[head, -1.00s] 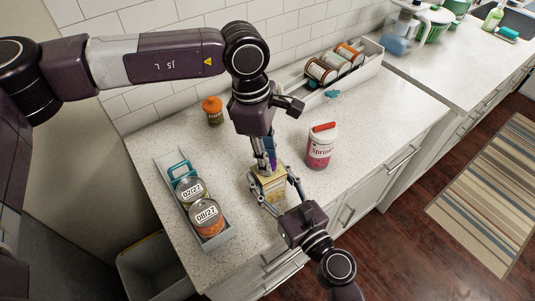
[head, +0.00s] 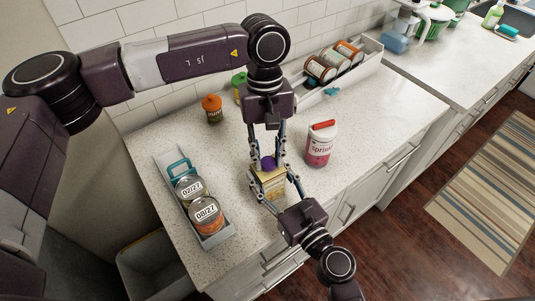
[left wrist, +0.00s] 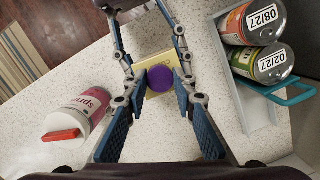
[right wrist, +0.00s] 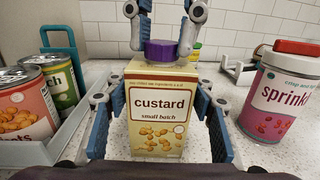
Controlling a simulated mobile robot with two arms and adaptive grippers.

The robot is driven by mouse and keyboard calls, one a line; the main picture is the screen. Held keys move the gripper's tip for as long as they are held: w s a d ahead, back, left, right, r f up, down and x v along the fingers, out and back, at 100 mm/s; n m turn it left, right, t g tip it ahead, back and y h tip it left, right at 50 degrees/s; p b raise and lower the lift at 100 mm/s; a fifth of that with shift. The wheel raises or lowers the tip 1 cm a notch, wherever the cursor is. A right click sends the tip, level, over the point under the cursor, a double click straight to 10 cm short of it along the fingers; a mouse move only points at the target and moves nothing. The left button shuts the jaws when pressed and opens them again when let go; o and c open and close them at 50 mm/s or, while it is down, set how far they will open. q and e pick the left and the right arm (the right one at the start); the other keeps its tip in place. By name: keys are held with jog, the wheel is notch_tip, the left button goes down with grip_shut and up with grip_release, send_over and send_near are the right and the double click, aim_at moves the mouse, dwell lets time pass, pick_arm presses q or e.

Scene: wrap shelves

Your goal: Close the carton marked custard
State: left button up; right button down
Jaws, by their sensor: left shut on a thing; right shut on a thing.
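The custard carton (right wrist: 157,105) is a yellow box standing upright on the counter, its custard label facing the right wrist camera. A purple cap (right wrist: 160,50) sits at its top; it also shows in the left wrist view (left wrist: 161,78) and in the head view (head: 268,162). My left gripper (head: 267,158) comes down from above with its fingers on both sides of the cap, shut on it. My right gripper (right wrist: 158,130) is shut on the carton's sides from the front. Whether the cap is fully seated cannot be told.
A pink sprinkles jar (head: 320,146) stands close on the right. A grey tray (head: 217,239) with dated cans is on the left. Jars with orange (head: 212,108) and green (head: 239,80) lids stand behind. A rack (head: 371,60) of lying jars is at the back wall.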

pick_arm(q)
jog(key=m+y, duration=0.1)
jog(key=m, duration=0.6)
jog(key=shift+d, duration=0.1)
jog(key=m, duration=0.6)
jog(key=shift+t+y, duration=0.4)
jog(key=o, duration=0.7)
jog(key=shift+c, duration=0.2)
jog(key=shift+r, duration=2.25)
jog(key=shift+c, duration=0.4)
